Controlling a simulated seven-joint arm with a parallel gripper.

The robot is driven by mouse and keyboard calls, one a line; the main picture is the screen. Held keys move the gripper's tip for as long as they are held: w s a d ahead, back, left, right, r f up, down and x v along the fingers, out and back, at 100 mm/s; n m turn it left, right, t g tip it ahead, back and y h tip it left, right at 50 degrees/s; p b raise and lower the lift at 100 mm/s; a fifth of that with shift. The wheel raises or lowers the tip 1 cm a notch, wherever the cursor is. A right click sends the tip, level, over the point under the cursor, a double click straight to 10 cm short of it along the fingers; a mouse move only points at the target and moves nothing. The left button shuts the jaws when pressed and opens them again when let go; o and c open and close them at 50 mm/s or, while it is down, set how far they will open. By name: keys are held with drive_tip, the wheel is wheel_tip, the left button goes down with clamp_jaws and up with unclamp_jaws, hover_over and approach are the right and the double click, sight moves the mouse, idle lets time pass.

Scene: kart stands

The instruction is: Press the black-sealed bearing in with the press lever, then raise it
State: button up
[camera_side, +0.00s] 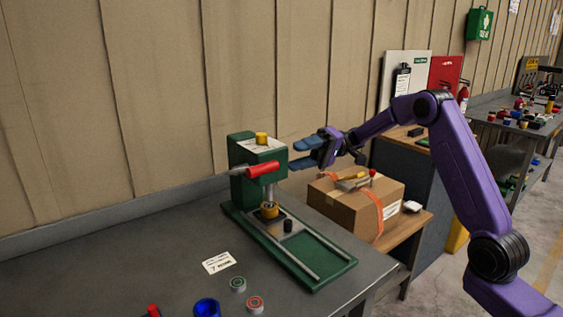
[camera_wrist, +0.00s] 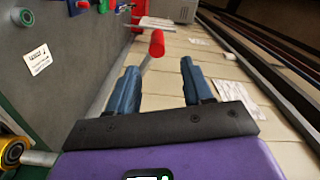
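The green press (camera_side: 243,190) stands on the grey bench. A yellow ring-shaped part (camera_side: 269,211) sits under the ram. I cannot make out a black-sealed bearing; one inside that part would be hidden.
A green-ringed bearing (camera_side: 238,284), a red-ringed bearing (camera_side: 255,304), a blue cup (camera_side: 207,307) and a white card (camera_side: 219,262) lie in front of the press. A short black cylinder (camera_side: 287,225) stands on the press base. A cardboard box (camera_side: 345,209) stands to the right.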

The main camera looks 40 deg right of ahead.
drive_tip(key=d, duration=0.7)
drive_tip(key=shift+s+a+f, duration=0.1)
drive_tip(key=s+a+f+n+g+h, duration=0.1)
drive_tip(key=s+a+f+g+h, duration=0.2)
drive_tip(key=s+a+h, duration=0.5)
drive_tip(key=s+a+f+n+g+h, duration=0.1)
drive_tip(key=s+a+f+g+h, duration=0.15)
drive_tip(key=s+a, duration=0.65)
drive_tip(key=s+d+f+n+t+h, duration=0.2)
drive_tip(key=s+d, duration=0.3)
drive_tip(key=s, duration=0.5)
drive_tip(key=s+d+f+n+t+h, duration=0.3)
drive_tip(key=s+d+f+n+h, duration=0.1)
drive_tip(key=s, duration=0.7)
drive_tip(key=shift+d+n+t+h, duration=0.35)
drive_tip(key=shift+d+n+h, duration=0.15)
drive_tip(key=shift+d+h, duration=0.1)
